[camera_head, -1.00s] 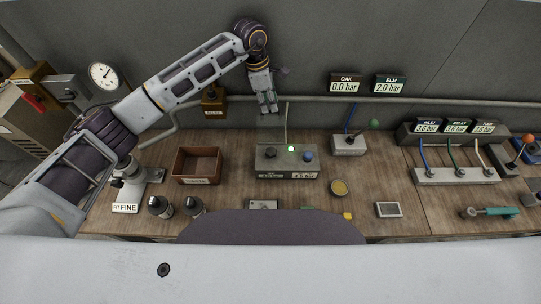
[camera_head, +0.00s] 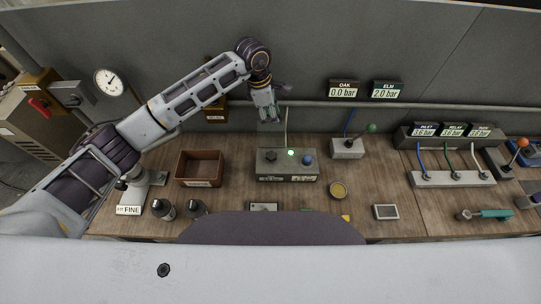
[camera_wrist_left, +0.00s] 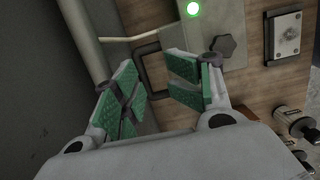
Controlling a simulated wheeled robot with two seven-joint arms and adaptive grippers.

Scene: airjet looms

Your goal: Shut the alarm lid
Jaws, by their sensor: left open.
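A grey control box (camera_head: 287,176) stands on the bench with a lit green lamp (camera_head: 291,153), a dark knob (camera_head: 271,157) and a blue knob (camera_head: 308,159). A faint see-through panel (camera_head: 270,128), seemingly the raised alarm lid, stands upright at its back left. My left gripper (camera_head: 268,117) is open just above and behind this panel, fingers pointing down. In the left wrist view, the open green-padded fingers (camera_wrist_left: 158,88) have a dark rectangular frame (camera_wrist_left: 148,72) between and beyond them; I cannot tell whether it is the lid. Contact is not visible. My right gripper is out of view.
A thin pale rod (camera_head: 286,122) rises behind the box. A brown tray (camera_head: 199,183) stands to its left and a lever unit (camera_head: 348,148) to its right. The grey wall and its pipe (camera_head: 310,104) are close behind the gripper. Two dark jars (camera_head: 163,209) stand at front left.

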